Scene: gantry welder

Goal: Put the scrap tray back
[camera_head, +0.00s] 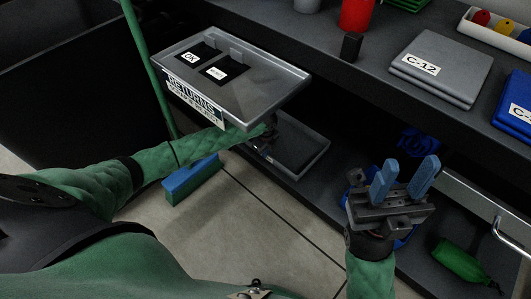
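A shallow dark grey tray (312,160), which looks like the scrap tray, is at the lower shelf, below the counter edge. My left arm reaches under a grey returns tray (262,88), and my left gripper (265,143) is at the near left end of the dark tray. Its fingers are mostly hidden, so I cannot tell whether it is shut on the rim. My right gripper (404,178) is open, its two blue fingers apart and empty, pointing up in front of the lower shelf.
The returns tray juts out above my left forearm. Grey C-12 plates (436,72), a blue plate stack (515,105) and a red cylinder (356,14) are on the counter. A green-and-blue broom head (193,180) is on the floor. A green bottle-like item (460,262) lies lower right.

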